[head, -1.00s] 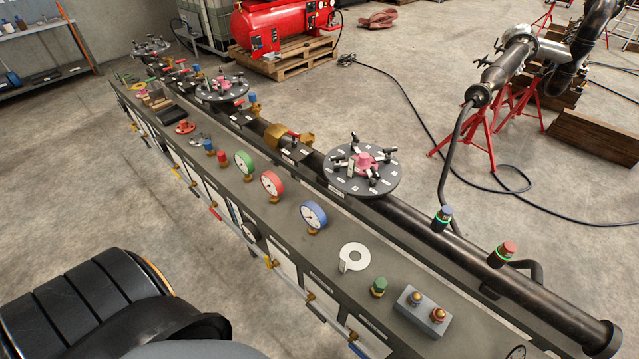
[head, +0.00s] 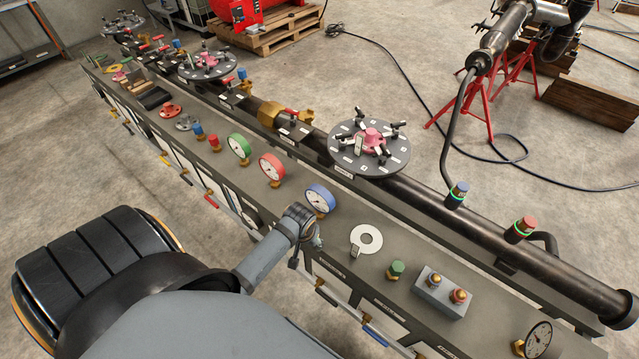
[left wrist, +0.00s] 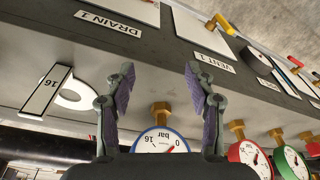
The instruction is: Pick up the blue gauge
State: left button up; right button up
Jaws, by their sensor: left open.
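The blue gauge (head: 321,197) has a round white face and a brass stem, and stands on the grey bench between the red gauge and a white ring plate. My left gripper (head: 316,240) is beside it on its near side, partly hidden by my own wrist. In the left wrist view the blue gauge (left wrist: 160,141) appears upside down between the two spread fingers of the left gripper (left wrist: 159,78), partly cut off by the gripper body. The fingers are open, and I see no contact. My right gripper is not in view.
The red gauge (head: 272,167) and green gauge (head: 239,147) stand in a row with the blue one. The white ring plate (head: 367,240), a green fitting (head: 396,268) and a grey block (head: 440,293) lie to the right. A dark pipe (head: 480,236) runs behind.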

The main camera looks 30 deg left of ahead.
pick_arm(q)
notch_tip(320, 180, up, 10)
jog(key=w+f+n, duration=0.1)
jog(key=w+n, duration=0.1)
jog(key=w, duration=0.1)
notch_tip(320, 180, up, 8)
jog(key=n+g, duration=0.2)
jog(key=n, duration=0.9)
send_over(320, 189)
jog(key=shift+s+d+h+b, duration=0.15)
jog(key=shift+s+h+b, duration=0.15)
jog(key=shift+s+b, duration=0.1)
jog(key=shift+w+r, duration=0.3)
notch_tip(320, 189, down, 6)
jog(key=b, duration=0.5)
jog(key=shift+r+b, duration=0.2)
jog(key=shift+b, duration=0.1)
jog(key=shift+f, duration=2.4)
grip_shut()
